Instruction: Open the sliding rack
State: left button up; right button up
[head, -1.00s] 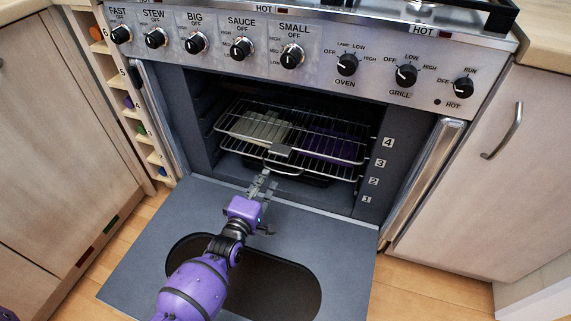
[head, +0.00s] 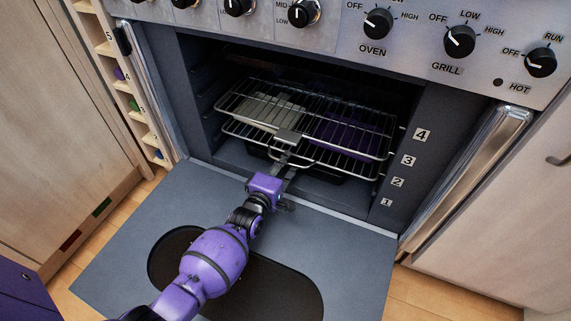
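The oven is open, with its door (head: 110,255) folded down flat. Inside are two wire racks, one above the other: an upper rack (head: 345,143) and a lower rack (head: 345,168). A flat grey metal tab (head: 288,137) sits at the middle of the upper rack's front edge. My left gripper (head: 285,160) is at the oven mouth, just in front of and below this tab. Its fingers are small, dark and partly overlap the rack front, so their opening and any contact are unclear. My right gripper is not in view.
The control panel with knobs (head: 377,23) runs above the oven opening. A shiny metal side bar (head: 468,170) stands right of the opening, and another (head: 152,95) stands left. Wooden cabinets flank the cooker. Space above the lowered door is clear apart from my arm.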

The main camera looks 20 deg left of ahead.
pick_arm(q)
jog(key=shift+w, duration=0.1)
grip_shut()
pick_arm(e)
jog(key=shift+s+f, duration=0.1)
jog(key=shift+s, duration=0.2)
